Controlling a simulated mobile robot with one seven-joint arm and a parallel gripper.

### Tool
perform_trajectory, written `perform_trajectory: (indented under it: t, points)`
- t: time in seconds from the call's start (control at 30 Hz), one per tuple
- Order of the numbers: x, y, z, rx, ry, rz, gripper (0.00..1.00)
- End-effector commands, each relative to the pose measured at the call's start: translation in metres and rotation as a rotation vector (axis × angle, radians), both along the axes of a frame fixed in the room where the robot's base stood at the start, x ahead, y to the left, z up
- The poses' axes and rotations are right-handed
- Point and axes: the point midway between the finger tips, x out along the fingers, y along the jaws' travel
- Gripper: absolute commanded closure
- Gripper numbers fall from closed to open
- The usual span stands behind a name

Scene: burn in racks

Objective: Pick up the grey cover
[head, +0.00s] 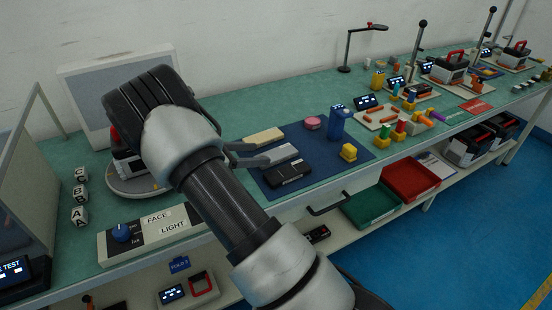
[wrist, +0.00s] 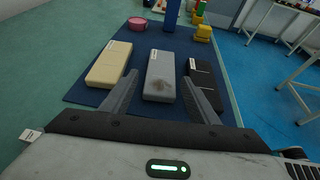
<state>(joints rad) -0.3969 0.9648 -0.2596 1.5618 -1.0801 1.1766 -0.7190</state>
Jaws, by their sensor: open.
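The grey cover (wrist: 160,75) lies flat on the dark blue mat, between a cream cover (wrist: 109,64) and a black cover (wrist: 203,82). It has a pale label at its far end and a dark smudge near its near end. In the head view the grey cover (head: 281,153) lies just beyond my fingers. My gripper (wrist: 160,80) is open and empty, with one finger on each side of the grey cover in the wrist view. The fingers appear above the covers; I cannot tell the exact height. In the head view my gripper (head: 252,154) is partly hidden by my arm.
The blue mat (head: 352,167) also bears a pink round item (head: 312,123), a blue upright device (head: 337,124) and a yellow block (head: 348,153). A control box (head: 150,233) stands at the bench's left front. Red (head: 410,180) and green trays sit below.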

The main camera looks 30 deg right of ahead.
Motion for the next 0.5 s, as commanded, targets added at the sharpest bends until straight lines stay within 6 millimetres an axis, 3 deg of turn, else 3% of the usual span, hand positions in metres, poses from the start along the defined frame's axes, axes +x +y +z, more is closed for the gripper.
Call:
perform_trajectory:
  t: [0.33,0.5]
  points:
    - [0.001,-0.024,-0.010,-0.001,0.000,-0.002,0.45]
    - [0.001,-0.047,-0.019,-0.001,0.001,-0.003,0.45]
